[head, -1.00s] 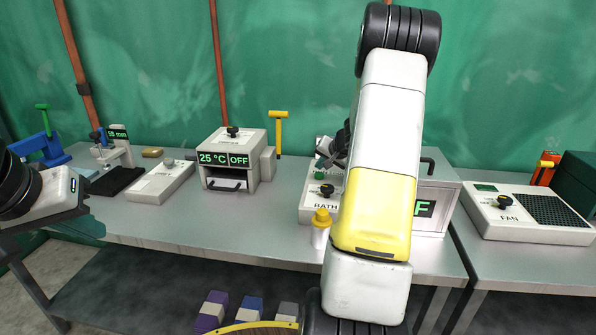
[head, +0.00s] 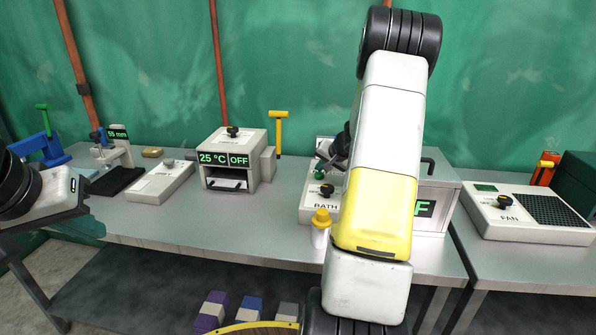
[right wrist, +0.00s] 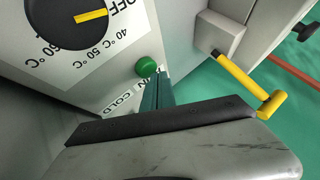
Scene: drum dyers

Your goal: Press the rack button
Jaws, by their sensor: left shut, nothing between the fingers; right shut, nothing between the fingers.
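A round green button (right wrist: 146,67) sits on the white bath unit (right wrist: 120,25), beside the printed word COLD, in the right wrist view. It also shows as a small green spot in the head view (head: 320,174). My right gripper (right wrist: 156,78) is shut and empty. Its teal fingertips are right by the button; whether they touch it I cannot tell. In the head view my right forearm hides most of that gripper and part of the bath unit. My left gripper (head: 88,226) is shut and empty at the left, in front of the table edge.
A black dial (right wrist: 80,20) with a yellow pointer is on the bath unit. A yellow-capped bottle (head: 320,230) stands before it. A 25 °C oven (head: 232,148) with a yellow handle (head: 279,125) stands left; a fan unit (head: 525,215) stands right. Bare table (head: 255,215) lies between.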

